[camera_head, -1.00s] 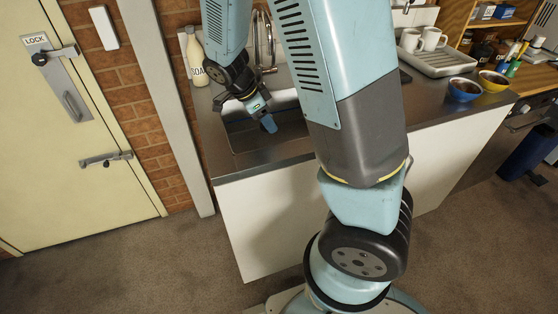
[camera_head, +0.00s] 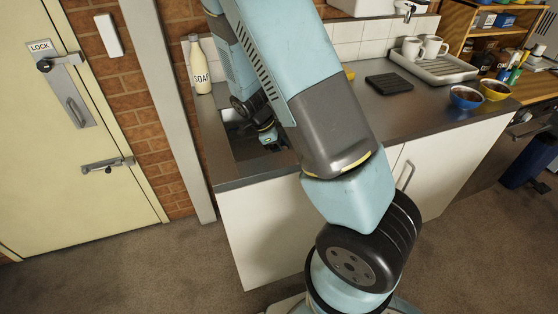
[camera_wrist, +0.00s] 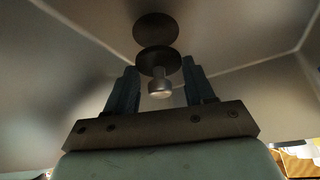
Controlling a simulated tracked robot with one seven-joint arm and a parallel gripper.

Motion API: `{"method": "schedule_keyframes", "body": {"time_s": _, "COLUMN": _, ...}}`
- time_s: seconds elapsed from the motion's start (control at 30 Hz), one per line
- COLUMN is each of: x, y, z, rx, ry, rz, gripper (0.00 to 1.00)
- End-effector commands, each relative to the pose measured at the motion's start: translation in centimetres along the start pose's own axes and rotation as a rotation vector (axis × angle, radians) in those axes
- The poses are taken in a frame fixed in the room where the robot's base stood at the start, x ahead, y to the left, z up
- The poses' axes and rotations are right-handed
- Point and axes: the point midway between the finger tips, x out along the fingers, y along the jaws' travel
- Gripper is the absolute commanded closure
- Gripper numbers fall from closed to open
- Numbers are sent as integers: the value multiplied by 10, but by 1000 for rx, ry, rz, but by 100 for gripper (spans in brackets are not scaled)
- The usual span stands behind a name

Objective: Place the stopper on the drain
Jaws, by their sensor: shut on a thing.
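In the wrist view, the stopper (camera_wrist: 158,61) is a dark round disc with a pale metal knob. My gripper (camera_wrist: 160,76) is shut on it, with blue fingers on both sides of the knob. The drain (camera_wrist: 155,29) is a dark circle in the sink floor just beyond the disc. The disc looks close to the drain and a little short of it in the picture; I cannot tell whether they touch. In the head view, my gripper (camera_head: 270,141) is down inside the sink (camera_head: 232,155), and my arm hides the stopper and drain.
A soap bottle (camera_head: 199,65) stands at the sink's back left. On the counter to the right are a black mat (camera_head: 389,84), a draining tray (camera_head: 447,70) with white mugs, a blue bowl (camera_head: 466,98) and a yellow bowl (camera_head: 495,90). Sink walls surround my gripper.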

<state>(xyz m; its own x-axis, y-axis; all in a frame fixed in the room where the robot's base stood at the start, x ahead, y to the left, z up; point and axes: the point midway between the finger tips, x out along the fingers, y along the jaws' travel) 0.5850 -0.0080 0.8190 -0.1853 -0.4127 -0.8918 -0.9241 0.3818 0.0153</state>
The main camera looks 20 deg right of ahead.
Motion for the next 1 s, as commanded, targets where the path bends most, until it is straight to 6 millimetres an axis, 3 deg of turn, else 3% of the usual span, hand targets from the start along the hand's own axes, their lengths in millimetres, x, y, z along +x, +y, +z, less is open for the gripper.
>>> {"method": "schedule_keyframes", "body": {"time_s": 0.4, "x": 36, "y": 0, "z": 17, "rx": 0, "ry": 1, "rz": 1, "gripper": 82}}
{"method": "schedule_keyframes", "body": {"time_s": 0.8, "x": 40, "y": 0, "z": 19, "rx": 1, "ry": 1, "rz": 1, "gripper": 82}}
{"method": "schedule_keyframes", "body": {"time_s": 0.83, "x": 40, "y": 0, "z": 19, "rx": 1, "ry": 0, "rz": 1, "gripper": 44}}
{"method": "schedule_keyframes", "body": {"time_s": 1.0, "x": 40, "y": 0, "z": 19, "rx": 1, "ry": 0, "rz": 1, "gripper": 28}}
